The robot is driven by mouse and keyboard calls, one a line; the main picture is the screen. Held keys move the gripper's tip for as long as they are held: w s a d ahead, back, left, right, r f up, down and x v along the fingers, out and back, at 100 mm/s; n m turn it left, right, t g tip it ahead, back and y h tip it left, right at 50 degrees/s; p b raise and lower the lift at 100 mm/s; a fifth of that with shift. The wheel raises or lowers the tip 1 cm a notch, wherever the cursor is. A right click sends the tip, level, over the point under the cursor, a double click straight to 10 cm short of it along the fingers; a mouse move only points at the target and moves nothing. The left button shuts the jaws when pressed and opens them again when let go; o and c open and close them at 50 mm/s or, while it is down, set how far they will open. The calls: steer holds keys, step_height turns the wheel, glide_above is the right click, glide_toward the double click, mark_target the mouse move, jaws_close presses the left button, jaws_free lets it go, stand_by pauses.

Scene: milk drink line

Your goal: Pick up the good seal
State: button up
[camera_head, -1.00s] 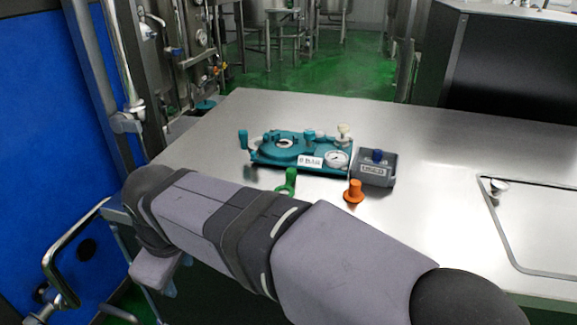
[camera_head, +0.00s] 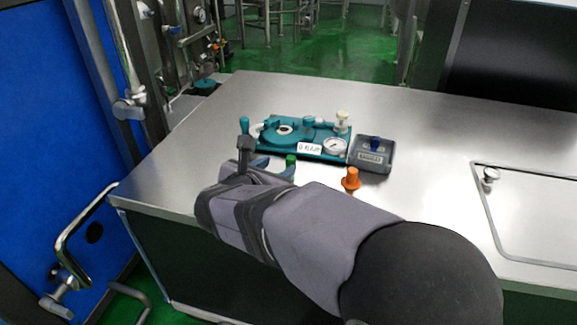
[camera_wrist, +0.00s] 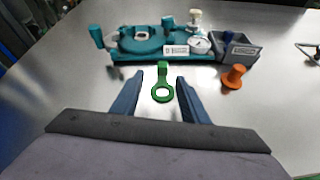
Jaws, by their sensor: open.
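A green piece with a flat ring and an upright tab (camera_wrist: 163,93) is on the steel table. It appears to be the good seal, though no readable label confirms this. In the wrist view it lies between the two fingers of my gripper (camera_wrist: 159,79), with a gap on each side. In the head view only the top of the green piece (camera_head: 290,160) shows; my gripper (camera_head: 274,168) hides the rest. My gripper is open and empty. An orange knobbed piece (camera_wrist: 234,77) stands to the right of the green one.
A teal fixture (camera_head: 280,139) with a round gauge (camera_head: 334,147) stands just behind the green piece. A grey box (camera_head: 373,157) with a blue knob is right of it.

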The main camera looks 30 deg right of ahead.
mark_target(290, 159)
steer(key=shift+d+f+n+t, duration=0.25)
steer(key=shift+d+n, duration=0.2)
steer(key=shift+n, duration=0.35)
steer(key=shift+b+x, duration=1.15)
steer(key=shift+x, duration=1.85)
steer(key=shift+w+d+f, duration=0.2)
steer(key=shift+w+d, duration=0.2)
steer(key=shift+d, duration=0.1)
jaws_close()
